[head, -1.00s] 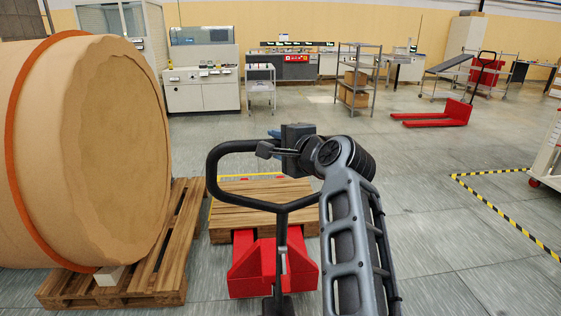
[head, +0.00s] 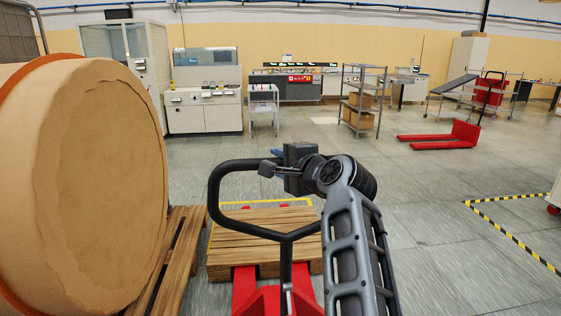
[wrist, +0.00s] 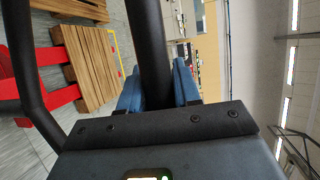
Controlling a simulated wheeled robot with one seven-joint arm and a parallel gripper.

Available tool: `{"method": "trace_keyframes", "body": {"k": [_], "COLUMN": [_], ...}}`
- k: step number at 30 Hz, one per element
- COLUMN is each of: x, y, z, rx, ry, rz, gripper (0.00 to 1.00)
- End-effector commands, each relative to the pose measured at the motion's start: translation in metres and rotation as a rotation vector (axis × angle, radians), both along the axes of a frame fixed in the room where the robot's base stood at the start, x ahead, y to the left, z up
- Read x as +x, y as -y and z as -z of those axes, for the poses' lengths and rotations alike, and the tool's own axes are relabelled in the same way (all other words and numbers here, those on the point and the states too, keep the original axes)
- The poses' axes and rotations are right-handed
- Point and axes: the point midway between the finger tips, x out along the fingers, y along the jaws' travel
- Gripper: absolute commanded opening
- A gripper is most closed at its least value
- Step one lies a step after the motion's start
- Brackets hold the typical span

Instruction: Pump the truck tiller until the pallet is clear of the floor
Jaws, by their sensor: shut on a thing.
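The tiller (head: 212,195) is a black loop handle on a shaft, upright in front of me in the head view. My gripper (wrist: 158,88) is shut on the tiller's bar, which passes between its blue fingers in the wrist view. In the head view, my gripper (head: 280,160) is at the top of the loop. The red pallet truck (head: 257,300) stands below, partly cut off by the lower edge. Its forks run under a wooden pallet (head: 262,222), with red tips showing at the far side. I cannot tell whether the pallet touches the floor.
A huge paper roll (head: 95,190) lies on another wooden pallet (head: 165,265) close at left. A second red pallet truck (head: 440,138) stands at the back right. Yellow-black floor tape (head: 515,240) marks the right side. A shelf rack (head: 362,100) and machines line the back. Floor right of centre is clear.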

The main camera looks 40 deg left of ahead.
Motion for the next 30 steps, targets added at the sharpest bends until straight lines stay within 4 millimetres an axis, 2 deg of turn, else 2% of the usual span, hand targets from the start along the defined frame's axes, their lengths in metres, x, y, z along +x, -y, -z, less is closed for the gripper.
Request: {"method": "trace_keyframes", "body": {"k": [1, 5, 6, 12, 25, 30], "x": [-0.001, -0.001, -0.001, -0.001, -0.001, -0.004], "y": [0.001, 0.001, 0.001, 0.001, 0.002, 0.014], "z": [0.013, 0.014, 0.014, 0.012, 0.005, 0.003], "rx": [-0.016, -0.018, -0.018, -0.016, -0.007, -0.006], "ry": [-0.011, -0.011, -0.011, -0.010, -0.005, -0.004], "rz": [-0.001, -0.001, -0.001, -0.002, -0.001, -0.001], "gripper": [0.00, 0.00, 0.34, 0.53, 0.53, 0.53]}}
